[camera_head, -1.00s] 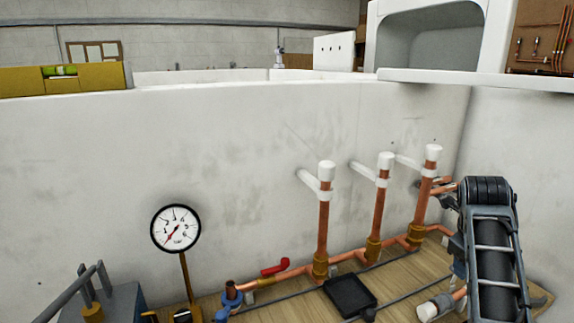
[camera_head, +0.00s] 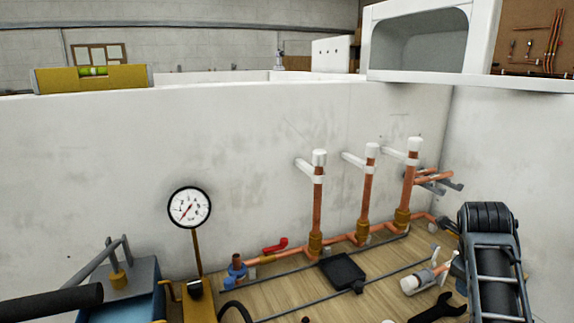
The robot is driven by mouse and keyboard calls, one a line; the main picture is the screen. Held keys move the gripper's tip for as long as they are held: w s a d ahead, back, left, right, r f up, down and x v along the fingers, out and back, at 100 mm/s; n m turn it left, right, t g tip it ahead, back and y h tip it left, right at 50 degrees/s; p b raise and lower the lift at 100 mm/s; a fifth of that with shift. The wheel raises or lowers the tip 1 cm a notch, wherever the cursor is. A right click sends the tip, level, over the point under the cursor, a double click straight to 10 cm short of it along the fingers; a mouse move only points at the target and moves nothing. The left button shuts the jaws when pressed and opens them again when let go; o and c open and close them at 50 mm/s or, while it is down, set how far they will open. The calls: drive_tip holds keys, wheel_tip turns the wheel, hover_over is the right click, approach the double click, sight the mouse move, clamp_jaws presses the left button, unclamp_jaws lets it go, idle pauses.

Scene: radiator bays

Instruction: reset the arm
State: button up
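My gripper's fingers do not show in the head view. A dark ribbed joint with a grey ladder-like frame, which looks like part of my own arm, rises at the lower right; its end is not visible, so I cannot tell whether it holds anything.
Three upright copper pipes (camera_head: 317,205) with white caps stand along the white wall (camera_head: 240,140). A pressure gauge (camera_head: 189,207) stands left of them. A black pad (camera_head: 342,270), a wrench (camera_head: 437,308) and a red lever (camera_head: 275,245) are near the wooden floor (camera_head: 290,295).

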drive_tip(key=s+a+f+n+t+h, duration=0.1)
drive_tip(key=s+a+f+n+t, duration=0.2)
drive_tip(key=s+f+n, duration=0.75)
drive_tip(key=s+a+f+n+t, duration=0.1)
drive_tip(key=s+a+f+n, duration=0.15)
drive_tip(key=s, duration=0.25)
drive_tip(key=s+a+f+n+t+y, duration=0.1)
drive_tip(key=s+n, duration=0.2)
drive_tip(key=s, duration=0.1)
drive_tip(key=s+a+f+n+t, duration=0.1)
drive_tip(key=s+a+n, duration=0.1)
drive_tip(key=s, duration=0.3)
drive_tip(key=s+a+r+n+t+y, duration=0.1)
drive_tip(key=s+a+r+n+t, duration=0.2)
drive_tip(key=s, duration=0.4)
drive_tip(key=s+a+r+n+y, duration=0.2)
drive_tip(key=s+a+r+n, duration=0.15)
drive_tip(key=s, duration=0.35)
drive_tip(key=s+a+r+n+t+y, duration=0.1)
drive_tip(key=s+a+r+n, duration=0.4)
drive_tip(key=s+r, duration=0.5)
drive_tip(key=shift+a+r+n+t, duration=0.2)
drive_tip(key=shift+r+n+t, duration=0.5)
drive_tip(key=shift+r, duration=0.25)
